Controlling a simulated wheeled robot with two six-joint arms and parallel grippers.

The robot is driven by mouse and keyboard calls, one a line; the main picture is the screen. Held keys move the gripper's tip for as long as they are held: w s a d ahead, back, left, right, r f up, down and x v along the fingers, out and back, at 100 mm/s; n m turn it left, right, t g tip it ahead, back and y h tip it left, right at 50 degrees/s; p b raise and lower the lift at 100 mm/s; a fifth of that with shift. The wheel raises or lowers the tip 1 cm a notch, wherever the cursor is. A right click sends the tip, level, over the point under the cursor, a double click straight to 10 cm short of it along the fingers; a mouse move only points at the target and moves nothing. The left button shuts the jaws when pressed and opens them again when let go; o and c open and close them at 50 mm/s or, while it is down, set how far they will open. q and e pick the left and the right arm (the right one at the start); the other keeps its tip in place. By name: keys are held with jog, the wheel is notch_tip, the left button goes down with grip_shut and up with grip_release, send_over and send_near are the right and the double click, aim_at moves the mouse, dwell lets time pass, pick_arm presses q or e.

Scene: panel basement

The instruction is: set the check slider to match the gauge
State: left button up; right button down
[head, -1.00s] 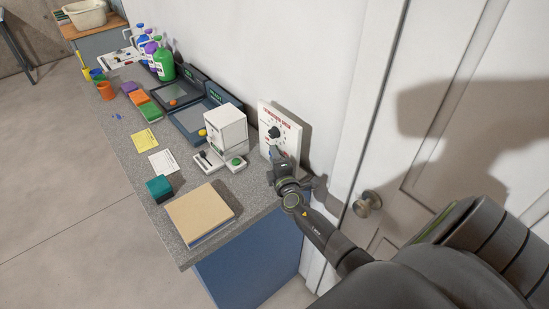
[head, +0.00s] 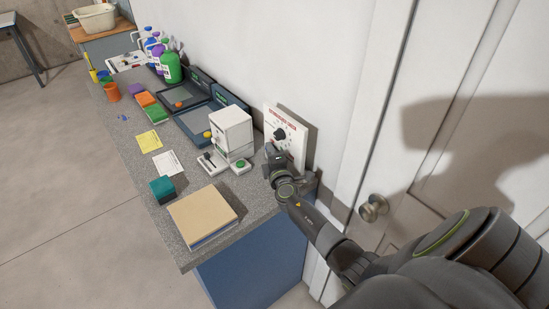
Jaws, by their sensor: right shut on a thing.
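The white check panel (head: 297,137) with red lettering stands against the wall at the back right of the counter. A dark round gauge or knob (head: 279,134) shows on its face. My right gripper (head: 273,155) is at the panel's lower left part, just below that dark round part. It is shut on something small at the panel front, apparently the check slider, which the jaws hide. The gauge reading and the slider's position are too small or covered to tell. My left gripper is not in view.
A white box-shaped device (head: 231,131) stands close left of my right gripper, with a green-button box (head: 240,166) before it. A tan book (head: 203,217) and teal block (head: 162,189) lie nearer. The door handle (head: 373,207) is right of my arm.

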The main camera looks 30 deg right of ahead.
jog(key=c, duration=1.4)
grip_release()
jog(key=shift+w, duration=0.2)
jog(key=shift+o, duration=0.2)
jog(key=shift+s, duration=0.1)
jog(key=b+v, duration=0.1)
jog(key=v, duration=1.6)
jog(key=shift+s, duration=0.1)
